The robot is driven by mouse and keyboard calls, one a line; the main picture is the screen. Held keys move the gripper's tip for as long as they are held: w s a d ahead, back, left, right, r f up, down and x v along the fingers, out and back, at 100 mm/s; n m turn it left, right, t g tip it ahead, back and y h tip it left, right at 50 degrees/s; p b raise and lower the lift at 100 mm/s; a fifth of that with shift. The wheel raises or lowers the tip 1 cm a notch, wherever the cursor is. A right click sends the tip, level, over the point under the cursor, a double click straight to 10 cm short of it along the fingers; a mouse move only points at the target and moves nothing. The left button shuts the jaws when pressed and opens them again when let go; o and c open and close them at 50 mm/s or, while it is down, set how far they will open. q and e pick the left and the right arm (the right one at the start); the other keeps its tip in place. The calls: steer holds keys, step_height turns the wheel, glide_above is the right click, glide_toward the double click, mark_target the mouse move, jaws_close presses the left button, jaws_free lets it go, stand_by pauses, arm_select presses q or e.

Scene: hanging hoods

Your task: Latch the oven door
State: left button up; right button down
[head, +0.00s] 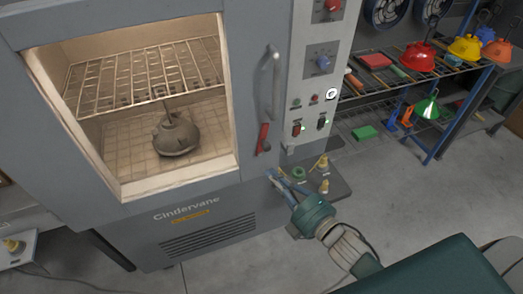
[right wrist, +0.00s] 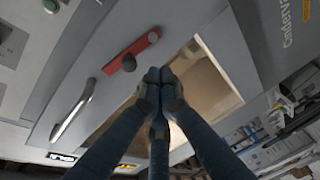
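The grey oven door (head: 248,60) has a large lit window and looks flush with the oven front, though I cannot tell if it is fully closed. A metal bar handle (head: 273,82) is on its right side. The red latch lever (head: 263,138) hangs nearly upright below the handle. In the right wrist view the red lever (right wrist: 146,43) shows a dark knob, with the handle (right wrist: 72,112) beyond it. My right gripper (head: 272,177) is below the lever and apart from it. In the right wrist view its fingertips (right wrist: 160,76) meet, with nothing seen between them. My left gripper is out of view.
A grey domed piece (head: 175,135) sits inside the oven under a wire rack (head: 145,78). A control panel (head: 318,75) with knobs and switches is right of the door. A shelf (head: 400,85) with coloured hoods stands at the back right. Floor (head: 420,180) is clear at right.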

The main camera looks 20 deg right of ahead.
mark_target(250, 135)
step_height(250, 135, up, 6)
steer(key=a+n+y, duration=0.1)
steer(key=shift+s+a+f+n+t, duration=0.15)
steer(key=shift+s+a+n+t, duration=0.2)
steer(key=shift+s+n+t, duration=0.1)
steer(key=p+x, duration=0.1)
steer(key=x, duration=0.4)
steer(key=p+x, duration=0.2)
steer(key=x, duration=0.3)
steer(key=shift+a+r, duration=0.1)
steer(key=shift+r, duration=0.1)
steer(key=d, duration=0.1)
steer(key=d+f+p, duration=0.1)
steer(key=d, duration=0.1)
steer(key=shift+d, duration=0.55)
steer(key=shift+f, duration=0.1)
steer(key=shift+a, duration=0.1)
